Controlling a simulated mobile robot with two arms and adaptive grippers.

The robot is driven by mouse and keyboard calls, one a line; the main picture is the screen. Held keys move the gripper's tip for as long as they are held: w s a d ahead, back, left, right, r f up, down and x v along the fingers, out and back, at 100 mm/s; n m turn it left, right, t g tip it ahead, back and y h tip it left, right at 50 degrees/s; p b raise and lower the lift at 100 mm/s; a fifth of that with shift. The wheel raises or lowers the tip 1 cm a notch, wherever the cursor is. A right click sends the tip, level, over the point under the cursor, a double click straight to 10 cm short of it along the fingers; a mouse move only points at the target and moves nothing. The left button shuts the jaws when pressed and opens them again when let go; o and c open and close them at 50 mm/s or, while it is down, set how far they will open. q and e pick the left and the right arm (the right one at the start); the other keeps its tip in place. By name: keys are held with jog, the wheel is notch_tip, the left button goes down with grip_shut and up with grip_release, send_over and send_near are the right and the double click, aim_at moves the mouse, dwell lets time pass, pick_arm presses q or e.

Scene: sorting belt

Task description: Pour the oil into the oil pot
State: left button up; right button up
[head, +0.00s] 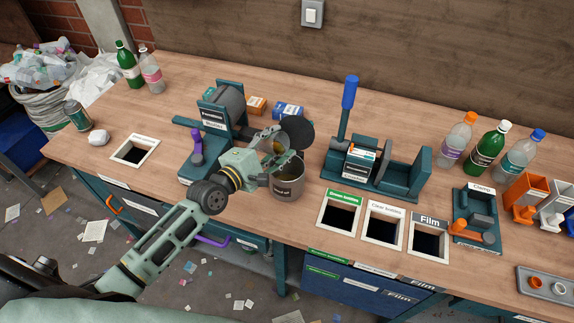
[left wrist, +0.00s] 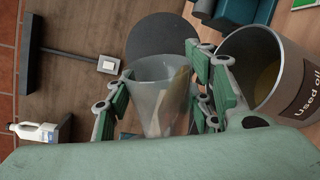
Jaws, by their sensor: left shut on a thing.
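In the left wrist view the pot (left wrist: 300,90), labelled "Used oil", is right of the gripper with yellowish oil inside. I cannot tell whether oil is flowing. My right gripper is out of view.
A teal machine with a grey drum (head: 226,103) stands left of the pot. A teal press with a blue handle (head: 349,92) stands to the right. Square chutes (head: 382,224) open in the bench at the front right. Several bottles (head: 487,148) stand at the far right.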

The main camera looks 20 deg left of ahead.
pick_arm(q)
jog(key=shift+d+r+m+p, duration=0.15)
jog(key=shift+r+m+p, duration=0.2)
jog(key=shift+m+p, duration=0.3)
jog(key=shift+f, duration=0.25)
jog(key=shift+d+f+m+y, duration=0.1)
jog(key=shift+m+y, duration=0.2)
jog(key=shift+m, duration=0.15)
jog(key=shift+d+f+m+b, duration=0.1)
jog(key=shift+f+m+b, duration=0.15)
jog(key=shift+m+b, duration=0.05)
jog(key=shift+s+d+r+m+p, duration=0.15)
jog(key=shift+r+m+p, duration=0.05)
jog(key=shift+m+p, duration=0.75)
dwell(0.3)
